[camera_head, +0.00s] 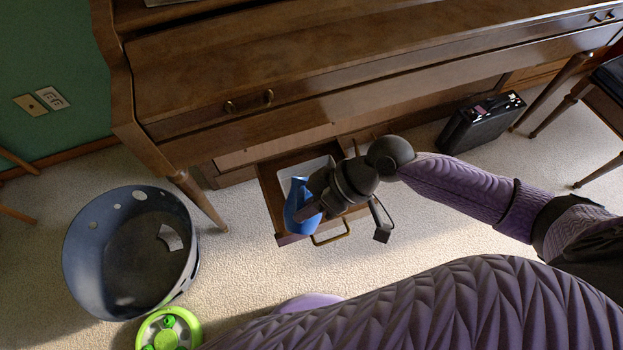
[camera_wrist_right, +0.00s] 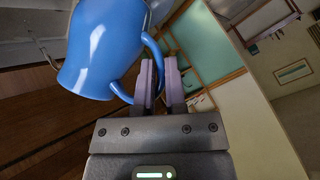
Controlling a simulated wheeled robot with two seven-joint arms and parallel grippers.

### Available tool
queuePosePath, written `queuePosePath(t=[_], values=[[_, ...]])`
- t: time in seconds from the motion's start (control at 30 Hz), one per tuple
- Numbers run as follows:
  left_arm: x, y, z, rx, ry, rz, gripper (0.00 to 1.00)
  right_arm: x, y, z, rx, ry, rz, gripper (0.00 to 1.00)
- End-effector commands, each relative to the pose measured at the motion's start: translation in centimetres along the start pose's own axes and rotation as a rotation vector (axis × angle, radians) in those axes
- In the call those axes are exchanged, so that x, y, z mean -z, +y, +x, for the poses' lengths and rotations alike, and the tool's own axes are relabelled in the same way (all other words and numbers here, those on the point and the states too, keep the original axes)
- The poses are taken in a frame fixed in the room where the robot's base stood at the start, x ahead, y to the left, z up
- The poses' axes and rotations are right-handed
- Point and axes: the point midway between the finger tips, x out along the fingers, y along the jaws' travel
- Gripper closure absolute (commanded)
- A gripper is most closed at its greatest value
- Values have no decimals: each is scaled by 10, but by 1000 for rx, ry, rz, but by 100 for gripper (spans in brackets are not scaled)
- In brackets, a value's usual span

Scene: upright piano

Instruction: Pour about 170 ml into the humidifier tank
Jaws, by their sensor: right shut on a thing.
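A blue jug (camera_head: 297,203) hangs over the open drawer (camera_head: 270,197) under the piano; it also shows in the right wrist view (camera_wrist_right: 100,50). My right gripper (camera_head: 309,212) is shut on the jug's handle, with its fingers (camera_wrist_right: 162,82) at the loop in the wrist view. A pale, box-like thing (camera_head: 288,178) shows in the drawer behind the jug; it may be the humidifier tank. The jug and my gripper hide much of it. I cannot see the water, the jug's spout, or whether anything flows. My left gripper is not in view.
The piano (camera_head: 240,75) overhangs the drawer, and its front leg (camera_head: 197,197) stands left of it. A round grey bin (camera_head: 75,255) and a green round thing (camera_head: 167,332) are at the left. A black case (camera_head: 480,122) stands right. Carpet (camera_head: 430,240) is clear nearby.

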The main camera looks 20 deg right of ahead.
Motion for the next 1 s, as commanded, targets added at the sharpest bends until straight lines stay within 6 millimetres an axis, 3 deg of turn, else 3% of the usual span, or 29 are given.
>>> queuePosePath(t=[1.0], values=[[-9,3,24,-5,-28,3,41,2,10,-1,94,-13,77,100]])
